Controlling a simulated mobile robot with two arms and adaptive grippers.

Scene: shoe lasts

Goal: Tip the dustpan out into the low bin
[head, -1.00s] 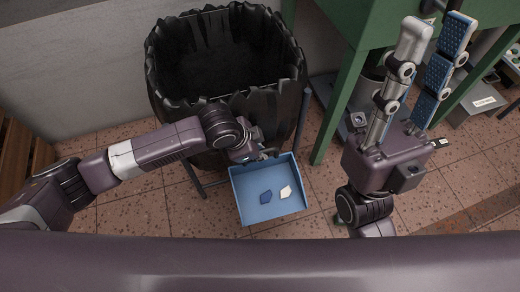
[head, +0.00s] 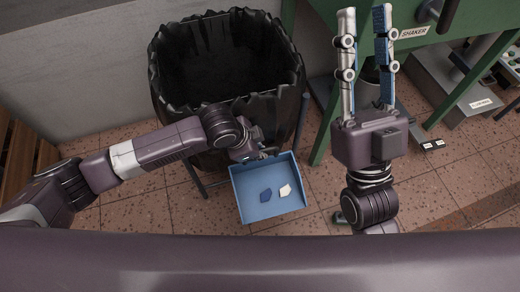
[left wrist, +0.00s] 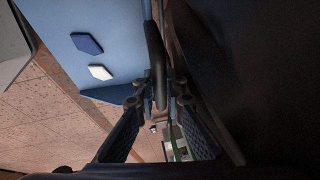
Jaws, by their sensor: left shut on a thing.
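The blue dustpan (head: 262,212) is held level in front of the bin. A dark blue scrap (head: 265,195) and a white scrap (head: 285,190) lie in it; the left wrist view also shows the blue scrap (left wrist: 87,43) and the white scrap (left wrist: 100,72). My left gripper (head: 262,155) is shut on the dustpan at its edge nearest the bin. The bin (head: 225,65) has a black liner with a ragged rim and stands behind the dustpan. My right gripper (head: 364,15) is open and empty, pointing away from me, to the right of the bin.
A wooden slatted piece (head: 25,150) is at the left wall. Tiled floor (head: 430,200) is clear at the front right.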

